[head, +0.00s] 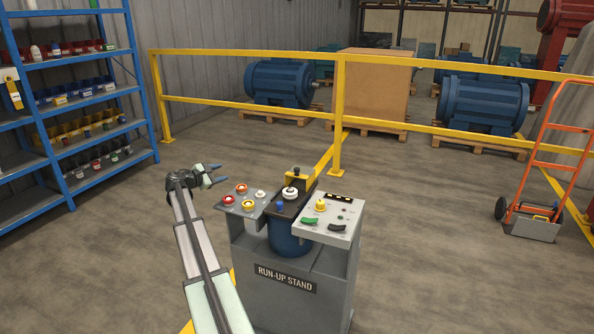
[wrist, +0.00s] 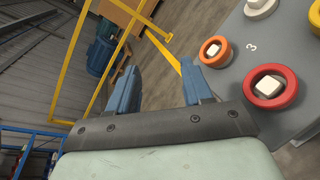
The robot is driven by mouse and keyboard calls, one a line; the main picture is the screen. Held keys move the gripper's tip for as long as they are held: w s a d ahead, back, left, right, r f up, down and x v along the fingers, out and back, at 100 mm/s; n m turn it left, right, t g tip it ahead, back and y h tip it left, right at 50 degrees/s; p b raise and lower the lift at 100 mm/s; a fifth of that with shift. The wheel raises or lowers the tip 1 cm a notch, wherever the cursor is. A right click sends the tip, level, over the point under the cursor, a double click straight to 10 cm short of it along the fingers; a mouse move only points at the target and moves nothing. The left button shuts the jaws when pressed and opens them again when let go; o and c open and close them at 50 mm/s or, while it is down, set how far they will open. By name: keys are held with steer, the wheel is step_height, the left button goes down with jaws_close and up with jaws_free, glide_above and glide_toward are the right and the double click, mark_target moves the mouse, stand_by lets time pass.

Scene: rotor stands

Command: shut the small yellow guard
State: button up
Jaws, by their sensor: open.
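A small yellow guard (head: 297,182) stands at the back of the grey run-up stand (head: 270,283), behind a white round knob (head: 290,193). It looks raised upright, but it is too small to be sure. A dark knob tops it. My gripper (head: 218,173) is open and empty in the air, left of the stand's top and well apart from the guard. In the wrist view my gripper (wrist: 162,66) shows two blue fingers spread apart with nothing between them. The guard does not show in the wrist view.
The left panel carries red (head: 229,199), orange and yellow ringed buttons; the red one also shows in the wrist view (wrist: 270,87). The right panel holds a yellow knob (head: 320,205) and green and black switches. A blue shelf (head: 92,97) stands at left; yellow railing (head: 245,53) runs behind.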

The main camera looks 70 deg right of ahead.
mark_target(297, 168)
steer(key=s+d+g, duration=0.3)
steer(key=s+d, duration=0.2)
steer(key=s, duration=0.4)
steer(key=s+d+n+g+y, duration=0.1)
steer(key=s+d+g, duration=0.2)
steer(key=s, duration=0.6)
steer(key=s+d+g+y, duration=0.1)
steer(key=s+d+g, duration=0.2)
steer(key=s+d, duration=0.3)
steer(key=shift+s+d+r+n+g, duration=0.1)
steer(key=shift+s+d+n+g, duration=0.1)
steer(key=shift+s, duration=0.7)
steer(key=shift+s+d+r+n+g, duration=0.1)
steer(key=shift+s+d+n+g, duration=0.1)
steer(key=shift+s, duration=0.7)
steer(key=shift+c, duration=0.4)
jaws_close()
